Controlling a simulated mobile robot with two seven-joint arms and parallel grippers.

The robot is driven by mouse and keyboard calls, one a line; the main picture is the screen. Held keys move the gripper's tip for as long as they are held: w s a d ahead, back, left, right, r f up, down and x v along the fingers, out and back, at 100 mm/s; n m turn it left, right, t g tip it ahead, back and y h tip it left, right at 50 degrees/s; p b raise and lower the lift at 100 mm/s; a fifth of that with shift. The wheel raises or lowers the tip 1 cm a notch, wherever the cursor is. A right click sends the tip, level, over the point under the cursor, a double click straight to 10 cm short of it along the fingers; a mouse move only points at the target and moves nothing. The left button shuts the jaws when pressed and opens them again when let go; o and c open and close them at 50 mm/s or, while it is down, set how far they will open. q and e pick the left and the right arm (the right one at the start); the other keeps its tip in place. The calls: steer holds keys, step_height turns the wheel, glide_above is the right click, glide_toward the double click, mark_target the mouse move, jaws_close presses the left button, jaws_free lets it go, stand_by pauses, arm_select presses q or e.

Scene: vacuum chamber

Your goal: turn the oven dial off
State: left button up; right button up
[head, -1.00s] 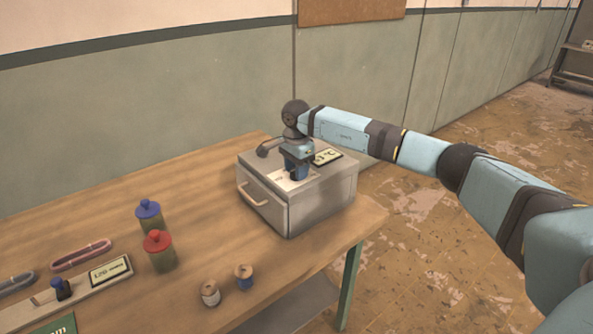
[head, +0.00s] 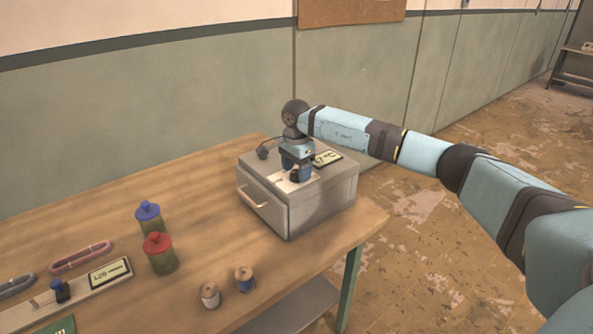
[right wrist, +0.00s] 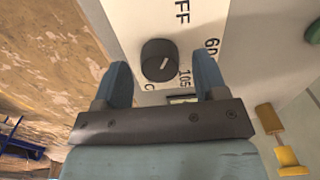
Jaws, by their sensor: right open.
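The oven is a grey metal box (head: 325,200) with a pale handle (head: 253,196), at the right end of the wooden table. The knob also shows dark in the head view (head: 295,175). My right gripper (head: 297,170) points down over the dial. In the right wrist view its blue fingers are apart on either side of the knob, with visible gaps. My left gripper is not in view.
A display (head: 327,159) sits on the oven's top. Blue-capped (head: 148,217) and red-capped (head: 159,252) jars and two spools (head: 244,278) stand to the left. A panel with another small knob (head: 60,291) lies at the lower left. The table between jars and oven is clear.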

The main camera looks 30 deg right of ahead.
mark_target(297, 172)
step_height(297, 172, up, 13)
steer(key=shift+r+b, duration=0.15)
steer(key=shift+b, duration=0.15)
stand_by(0.5)
